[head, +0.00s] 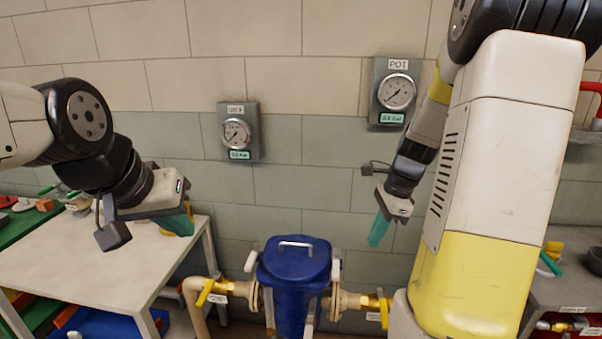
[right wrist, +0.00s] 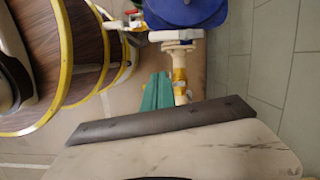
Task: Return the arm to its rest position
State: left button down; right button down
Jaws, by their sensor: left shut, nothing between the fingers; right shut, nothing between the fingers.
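My left gripper (head: 178,222) hangs at the left in the head view, in front of the pale table; its teal fingers are together with nothing seen between them. My right gripper (head: 379,230) points down in front of the green wall tiles, right of the blue vessel (head: 293,270). Its teal fingers also show in the right wrist view (right wrist: 157,92), close together and empty. They appear apart from the pipe and vessel. My right arm's white and yellow link fills much of the head view's right side.
The blue lidded vessel joins pipes with a yellow-handled valve on the left (head: 207,291) and another on the right (head: 384,308). Two gauges hang on the wall, one left (head: 236,133) and one labelled POT (head: 397,91). A pale table (head: 90,255) stands left.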

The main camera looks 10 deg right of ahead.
jog(key=s+a+r+n+t, duration=0.2)
jog(key=s+a+r+n, duration=0.3)
jog(key=n, duration=0.5)
jog(key=s+a+r+n+t, duration=0.3)
jog(key=s+a+r+n, duration=0.2)
jog(key=s+r+n, duration=0.3)
notch_tip(320, 180, up, 2)
jog(key=shift+a+r+n+t+h, duration=0.15)
jog(key=shift+a+n+t+h, duration=0.2)
jog(key=shift+n, duration=0.55)
